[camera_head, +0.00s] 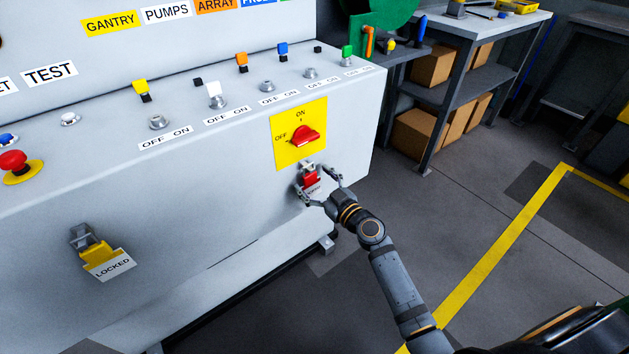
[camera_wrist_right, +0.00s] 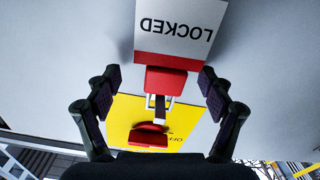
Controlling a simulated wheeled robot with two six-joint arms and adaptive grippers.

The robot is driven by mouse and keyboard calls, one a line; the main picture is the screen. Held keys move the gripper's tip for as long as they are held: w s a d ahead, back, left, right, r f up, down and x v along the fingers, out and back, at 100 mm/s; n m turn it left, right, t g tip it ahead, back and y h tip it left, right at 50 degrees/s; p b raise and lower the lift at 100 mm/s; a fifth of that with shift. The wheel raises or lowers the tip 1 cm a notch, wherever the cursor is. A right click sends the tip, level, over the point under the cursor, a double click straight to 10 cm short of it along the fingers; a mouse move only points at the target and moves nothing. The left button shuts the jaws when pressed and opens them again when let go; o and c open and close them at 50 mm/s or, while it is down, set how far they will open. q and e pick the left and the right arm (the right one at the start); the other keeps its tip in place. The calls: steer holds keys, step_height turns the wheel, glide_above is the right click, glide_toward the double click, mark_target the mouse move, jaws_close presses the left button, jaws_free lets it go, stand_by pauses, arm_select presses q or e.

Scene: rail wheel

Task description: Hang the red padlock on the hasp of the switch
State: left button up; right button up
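The red padlock (camera_head: 311,182) with its white LOCKED tag (camera_wrist_right: 176,30) is at the grey hasp (camera_head: 307,167), just below the yellow switch plate (camera_head: 286,152) with the red rotary switch (camera_head: 304,136). In the right wrist view the padlock (camera_wrist_right: 165,80) has its shackle legs (camera_wrist_right: 171,101) at the hasp tab. I cannot tell whether the shackle passes fully through. My right gripper (camera_head: 312,181) is open, with one finger on each side of the padlock. In the wrist view, gaps show between padlock and fingers. My left gripper is not in view.
A yellow padlock (camera_head: 97,253) with a LOCKED tag hangs on the lower left panel. A red emergency button (camera_head: 13,163) and several toggle switches line the sloped console top. A shelf with cardboard boxes (camera_head: 418,135) stands behind at right. Floor right of the console is open.

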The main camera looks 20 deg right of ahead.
steer(key=shift+o, duration=0.2)
steer(key=v, duration=1.2)
steer(key=s+d+f+m+g+h, duration=0.1)
steer(key=s+f+g, duration=0.35)
steer(key=f, duration=0.75)
steer(key=s+d+f+m+g+h, duration=0.1)
steer(key=s+f+m+g+h, duration=0.15)
steer(key=s+f, duration=0.7)
steer(key=s+d+f+m+g+h, duration=0.1)
steer(key=f+g, duration=0.3)
steer(key=f, duration=1.1)
steer(key=s+d+f+m+g+h, duration=0.15)
steer(key=s+f+g, duration=0.25)
steer(key=s+f, duration=0.55)
arm_select(q)
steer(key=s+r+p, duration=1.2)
steer(key=p, duration=0.8)
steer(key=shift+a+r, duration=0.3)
arm_select(e)
steer(key=s+d+r+h, duration=0.1)
steer(key=s+d+r, duration=0.1)
steer(key=s+r, duration=1.1)
steer(key=shift+s+r+g, duration=0.35)
steer(key=shift+s+g, duration=0.05)
steer(key=shift+s, duration=0.3)
